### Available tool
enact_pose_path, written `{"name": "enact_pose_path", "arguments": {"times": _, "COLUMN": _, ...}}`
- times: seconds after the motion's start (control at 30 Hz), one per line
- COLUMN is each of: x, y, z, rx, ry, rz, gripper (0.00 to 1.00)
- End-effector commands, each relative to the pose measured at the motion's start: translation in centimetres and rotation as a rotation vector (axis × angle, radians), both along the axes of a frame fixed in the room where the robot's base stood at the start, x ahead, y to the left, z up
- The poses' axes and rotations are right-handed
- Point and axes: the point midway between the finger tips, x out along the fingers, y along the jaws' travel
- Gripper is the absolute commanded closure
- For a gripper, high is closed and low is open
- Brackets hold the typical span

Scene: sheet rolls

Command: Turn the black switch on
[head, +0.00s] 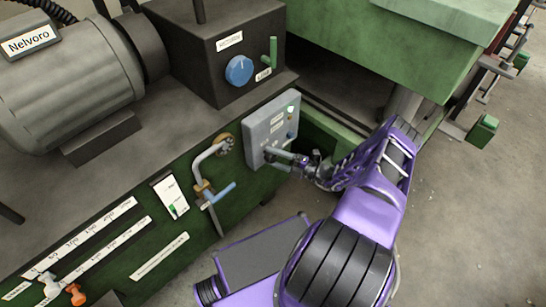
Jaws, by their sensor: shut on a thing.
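A grey control box (262,128) stands on the green machine base near the middle of the head view. My gripper (275,155) reaches in from the right and meets the lower part of its front face. Its fingers are shut on a small dark piece there, which appears to be the black switch (268,156). The fingers cover most of it, so its turn position cannot be read.
A bent pipe with a blue-handled valve (222,193) is close left of the box. Above are a dark box with a blue knob (239,70) and a green lever (273,52). A grey motor (70,85) is at left. Open floor (460,220) lies at right.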

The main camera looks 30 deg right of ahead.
Motion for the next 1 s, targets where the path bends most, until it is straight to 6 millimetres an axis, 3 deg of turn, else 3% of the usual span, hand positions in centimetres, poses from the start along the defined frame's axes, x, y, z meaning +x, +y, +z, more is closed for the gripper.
{"name": "enact_pose_path", "arguments": {"times": 0.3, "x": 0.0, "y": 0.1, "z": 0.0, "rx": 0.004, "ry": 0.003, "rz": 0.000, "gripper": 0.94}}
{"name": "enact_pose_path", "arguments": {"times": 0.33, "x": 0.0, "y": 0.1, "z": 0.0, "rx": 0.004, "ry": 0.003, "rz": 0.000, "gripper": 0.36}}
{"name": "enact_pose_path", "arguments": {"times": 0.5, "x": 0.0, "y": 0.0, "z": 0.0, "rx": 0.004, "ry": 0.002, "rz": 0.000, "gripper": 0.08}}
{"name": "enact_pose_path", "arguments": {"times": 0.83, "x": -0.2, "y": -0.2, "z": 0.0, "rx": 0.002, "ry": 0.001, "rz": -0.001, "gripper": 0.08}}
{"name": "enact_pose_path", "arguments": {"times": 1.0, "x": -1.7, "y": -1.7, "z": -0.2, "rx": 0.001, "ry": 0.001, "rz": -0.004, "gripper": 0.08}}
